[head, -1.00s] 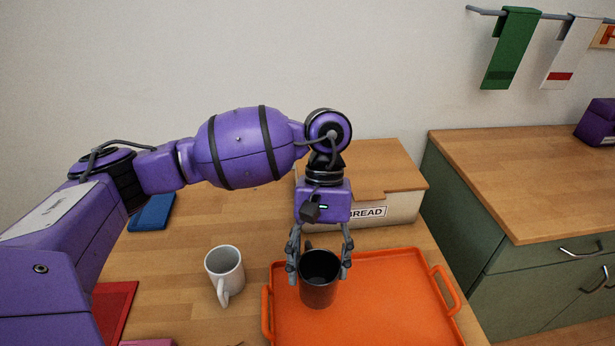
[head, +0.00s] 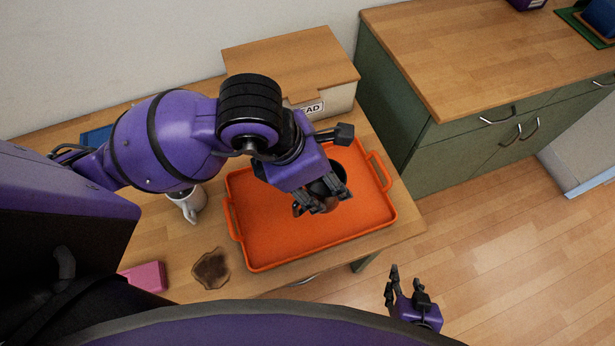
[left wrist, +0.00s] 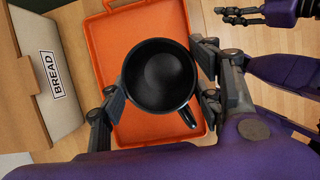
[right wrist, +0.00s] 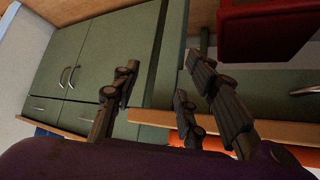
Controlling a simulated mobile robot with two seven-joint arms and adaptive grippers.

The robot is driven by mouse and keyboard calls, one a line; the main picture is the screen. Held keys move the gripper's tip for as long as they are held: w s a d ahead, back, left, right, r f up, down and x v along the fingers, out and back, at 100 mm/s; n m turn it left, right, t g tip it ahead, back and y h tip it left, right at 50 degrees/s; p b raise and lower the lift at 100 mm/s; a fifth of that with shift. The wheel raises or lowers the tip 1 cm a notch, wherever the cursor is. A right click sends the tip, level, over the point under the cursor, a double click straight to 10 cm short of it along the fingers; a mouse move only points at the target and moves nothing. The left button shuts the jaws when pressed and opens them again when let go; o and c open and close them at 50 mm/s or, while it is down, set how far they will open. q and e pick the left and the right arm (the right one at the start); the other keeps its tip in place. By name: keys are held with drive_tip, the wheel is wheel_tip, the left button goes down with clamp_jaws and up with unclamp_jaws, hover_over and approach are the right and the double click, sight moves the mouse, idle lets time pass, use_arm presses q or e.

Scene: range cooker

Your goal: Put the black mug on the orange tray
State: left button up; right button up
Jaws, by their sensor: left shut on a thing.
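The black mug (left wrist: 160,76) is upright in the left wrist view, between the fingers of my left gripper (left wrist: 158,90), which is shut on it. In the head view the mug (head: 338,170) is partly hidden behind my left gripper (head: 322,196). It is over the orange tray (head: 278,238), towards the tray's right half; I cannot tell whether its base touches the tray. The tray also shows beneath the mug in the left wrist view (left wrist: 110,50). My right gripper (head: 402,288) is open and empty, over the floor in front of the counter; its fingers show in the right wrist view (right wrist: 165,90).
A bread box (head: 335,100) stands behind the tray. A white mug (head: 190,204) stands left of the tray. A brown stained piece (head: 211,268) and a pink item (head: 146,276) lie at the front left. A green cabinet (head: 400,130) stands at the right.

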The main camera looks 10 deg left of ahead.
use_arm(q)
drive_tip(key=shift+w+a+f+b, duration=1.1)
drive_tip(key=shift+w+a+f, duration=0.3)
drive_tip(key=shift+w+f, duration=0.6)
drive_tip(key=shift+w+a+f+b, duration=1.1)
drive_tip(key=shift+w+a+f, duration=0.4)
drive_tip(key=shift+f, duration=0.85)
drive_tip(key=shift+w+a+f+b, duration=1.1)
drive_tip(key=shift+w+a+f, duration=0.25)
drive_tip(key=shift+w+f, duration=0.65)
use_arm(e)
drive_tip(key=s+d+f, duration=0.1)
drive_tip(key=s+f, duration=0.2)
drive_tip(key=f, duration=0.4)
drive_tip(key=shift+s+g, duration=0.15)
drive_tip(key=shift+g, duration=0.25)
use_arm(q)
drive_tip(key=shift+s+f, duration=0.15)
drive_tip(key=shift+f, duration=0.1)
use_arm(e)
drive_tip(key=shift+f, duration=0.1)
use_arm(q)
drive_tip(key=o, duration=1.6)
drive_tip(key=shift+c, duration=0.2)
drive_tip(key=o, duration=0.3)
